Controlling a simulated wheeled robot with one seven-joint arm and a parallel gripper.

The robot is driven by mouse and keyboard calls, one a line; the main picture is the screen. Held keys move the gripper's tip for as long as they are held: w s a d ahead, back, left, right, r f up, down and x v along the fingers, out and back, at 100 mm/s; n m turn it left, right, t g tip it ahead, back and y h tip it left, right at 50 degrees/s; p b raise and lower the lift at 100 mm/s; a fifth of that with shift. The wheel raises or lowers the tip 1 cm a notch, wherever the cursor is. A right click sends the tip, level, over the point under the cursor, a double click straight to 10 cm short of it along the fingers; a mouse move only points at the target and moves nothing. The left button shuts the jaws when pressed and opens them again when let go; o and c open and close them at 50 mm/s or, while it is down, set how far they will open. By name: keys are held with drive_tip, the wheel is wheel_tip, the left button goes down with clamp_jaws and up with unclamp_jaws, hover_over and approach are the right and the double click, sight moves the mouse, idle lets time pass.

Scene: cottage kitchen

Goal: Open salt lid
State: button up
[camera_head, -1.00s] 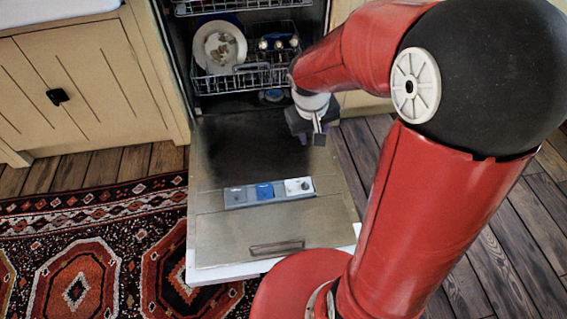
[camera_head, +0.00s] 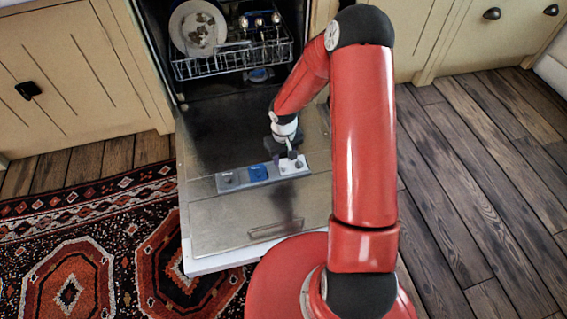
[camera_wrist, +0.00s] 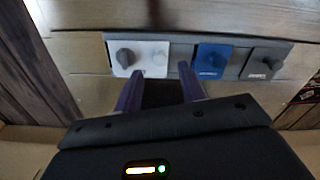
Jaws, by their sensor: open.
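A grey dispenser strip (camera_head: 243,181) is set in the open dishwasher door, with a white lid (camera_head: 295,163), a blue lid (camera_head: 258,173) and a grey lid (camera_head: 228,180). I cannot read which is salt. In the wrist view the white lid (camera_wrist: 152,48) has a round grey knob; the blue lid (camera_wrist: 211,60) and the grey lid (camera_wrist: 262,62) are to its right. All three look closed. My gripper (camera_head: 288,157) is over the strip's white end. In the wrist view my gripper (camera_wrist: 160,72) is open and empty, its purple fingers at the white lid's near edge; contact is unclear.
The dishwasher door (camera_head: 225,216) lies lowered, with a handle (camera_head: 275,228) on its near part. The lower rack (camera_head: 232,60) holds a dirty plate (camera_head: 198,28) and several other items. A patterned rug (camera_head: 95,240) lies left. Wooden floor is clear at right.

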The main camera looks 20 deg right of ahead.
sight(284, 166)
drive_tip(key=shift+f, duration=1.8)
clamp_jaws()
